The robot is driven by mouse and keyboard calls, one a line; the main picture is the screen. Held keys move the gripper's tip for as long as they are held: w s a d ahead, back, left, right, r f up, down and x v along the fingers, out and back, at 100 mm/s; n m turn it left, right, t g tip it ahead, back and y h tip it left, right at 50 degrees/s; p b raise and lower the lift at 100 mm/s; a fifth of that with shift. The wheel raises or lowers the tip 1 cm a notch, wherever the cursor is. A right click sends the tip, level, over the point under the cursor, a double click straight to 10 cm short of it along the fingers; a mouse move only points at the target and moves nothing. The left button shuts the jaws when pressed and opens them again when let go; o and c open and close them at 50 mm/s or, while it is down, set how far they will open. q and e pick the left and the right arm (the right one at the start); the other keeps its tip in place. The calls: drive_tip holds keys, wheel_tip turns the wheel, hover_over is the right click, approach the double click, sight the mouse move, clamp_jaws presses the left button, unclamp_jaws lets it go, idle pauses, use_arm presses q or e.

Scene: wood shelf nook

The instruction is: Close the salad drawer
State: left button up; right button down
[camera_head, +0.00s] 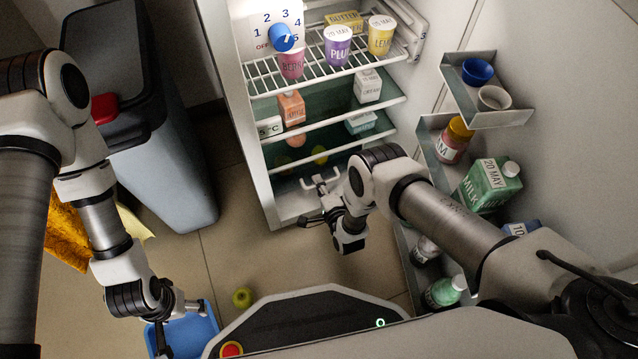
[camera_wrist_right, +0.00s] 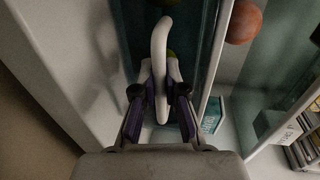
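The fridge stands open. Its salad drawer (camera_head: 292,205) is at the bottom, with a pale front and a white handle (camera_head: 318,181); how far it is out is hard to tell. My right gripper (camera_head: 318,208) is low in front of the drawer. In the right wrist view the curved white handle (camera_wrist_right: 159,45) passes between the purple-padded fingers of my right gripper (camera_wrist_right: 161,75), which are close against both sides of it. My left gripper (camera_head: 178,322) is away at the lower left, over a blue container, its fingers apart and empty.
The open door's shelves (camera_head: 495,118) hold cups, jars and a green milk carton (camera_head: 490,184) at right. Fridge shelves (camera_head: 330,66) above carry pots and cartons. A grey bin (camera_head: 170,170) stands left.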

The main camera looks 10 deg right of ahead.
sight(314, 173)
drive_tip(key=shift+w+f+b, duration=0.1)
drive_tip(key=shift+w+b, duration=0.25)
drive_tip(key=b+x, duration=0.1)
drive_tip(key=x, duration=0.1)
drive_tip(key=b+x, duration=0.1)
drive_tip(key=x, duration=0.1)
drive_tip(key=r+b+x, duration=0.1)
drive_tip(key=x, duration=0.1)
drive_tip(key=shift+w, duration=0.1)
drive_tip(key=shift+w+r, duration=0.25)
drive_tip(key=c, duration=1.2)
unclamp_jaws()
drive_tip(key=shift+a, duration=0.1)
drive_tip(key=v, duration=1.2)
